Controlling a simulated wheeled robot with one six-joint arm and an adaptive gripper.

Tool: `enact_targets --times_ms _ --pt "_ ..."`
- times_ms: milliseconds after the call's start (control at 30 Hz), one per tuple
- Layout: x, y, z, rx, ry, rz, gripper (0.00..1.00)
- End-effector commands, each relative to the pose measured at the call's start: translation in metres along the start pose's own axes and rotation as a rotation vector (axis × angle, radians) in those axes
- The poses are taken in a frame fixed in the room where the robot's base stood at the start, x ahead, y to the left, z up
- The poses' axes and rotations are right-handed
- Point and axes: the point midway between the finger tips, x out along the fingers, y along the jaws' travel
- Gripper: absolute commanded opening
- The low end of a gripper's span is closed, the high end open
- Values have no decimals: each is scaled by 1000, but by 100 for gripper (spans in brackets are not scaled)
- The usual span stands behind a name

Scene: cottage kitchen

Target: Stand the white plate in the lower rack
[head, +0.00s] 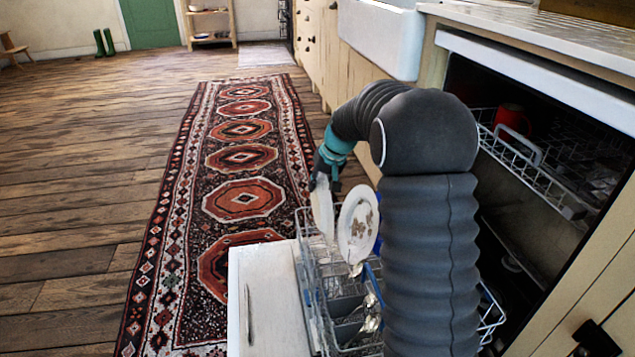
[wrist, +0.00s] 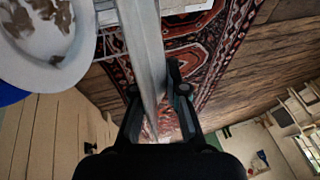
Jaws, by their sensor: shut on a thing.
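My gripper (head: 326,176) is shut on the white plate (head: 322,208), gripping it near its upper edge. The plate hangs nearly upright over the lower rack (head: 312,285); whether its lower edge touches the wires I cannot tell. In the wrist view the plate (wrist: 148,45) shows edge-on between the two fingers of my gripper (wrist: 155,95). A second white plate with brown stains (head: 358,222) stands just right of it in the rack, and also shows at the upper left of the wrist view (wrist: 40,45). My arm hides part of the rack.
The open dishwasher door (head: 262,300) lies left of the rack. A blue item (wrist: 10,94) sits behind the stained plate. The upper rack (head: 535,160) holds a red mug (head: 512,120). A patterned rug (head: 235,160) covers the open floor at left.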

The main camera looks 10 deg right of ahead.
Motion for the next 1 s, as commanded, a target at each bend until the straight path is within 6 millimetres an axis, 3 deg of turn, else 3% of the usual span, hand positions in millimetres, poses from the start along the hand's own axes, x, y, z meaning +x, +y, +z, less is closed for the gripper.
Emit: enact_targets --times_ms 700,1000 --pt "53 15 16 1 0 0 0" --pt "67 19 20 0 2 0 0"
